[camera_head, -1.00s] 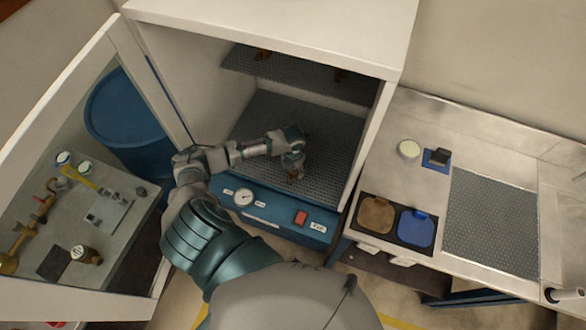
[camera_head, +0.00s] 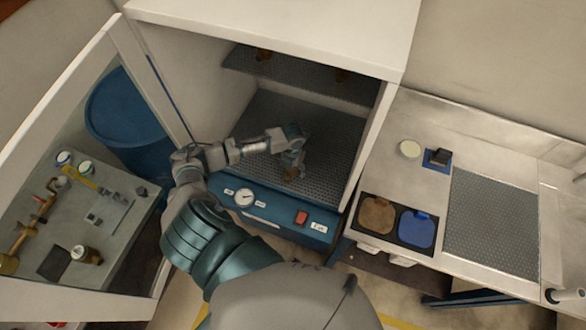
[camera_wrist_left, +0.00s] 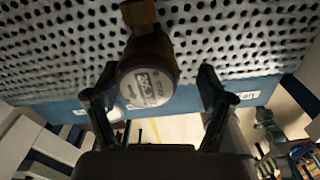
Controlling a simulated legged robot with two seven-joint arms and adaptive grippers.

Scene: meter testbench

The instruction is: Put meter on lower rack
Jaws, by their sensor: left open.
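The meter (camera_head: 291,174), brass with a round dial, rests near the front edge of the perforated lower rack (camera_head: 336,165) inside the open cabinet. In the left wrist view the meter (camera_wrist_left: 150,80) shows its grey dial and a brass pipe end, with perforated metal behind it. My left gripper (camera_head: 293,160) is just above and behind the meter in the head view. In the wrist view the left gripper (camera_wrist_left: 156,78) is open, with one finger on each side of the meter and gaps showing. My right gripper is not in view.
The upper rack (camera_head: 300,78) overhangs the back and carries brass pieces. A blue control panel (camera_head: 272,213) with a gauge and red switch runs below the front edge. A glass door (camera_head: 50,115) stands open at left. A workbench (camera_head: 410,120) stands at right.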

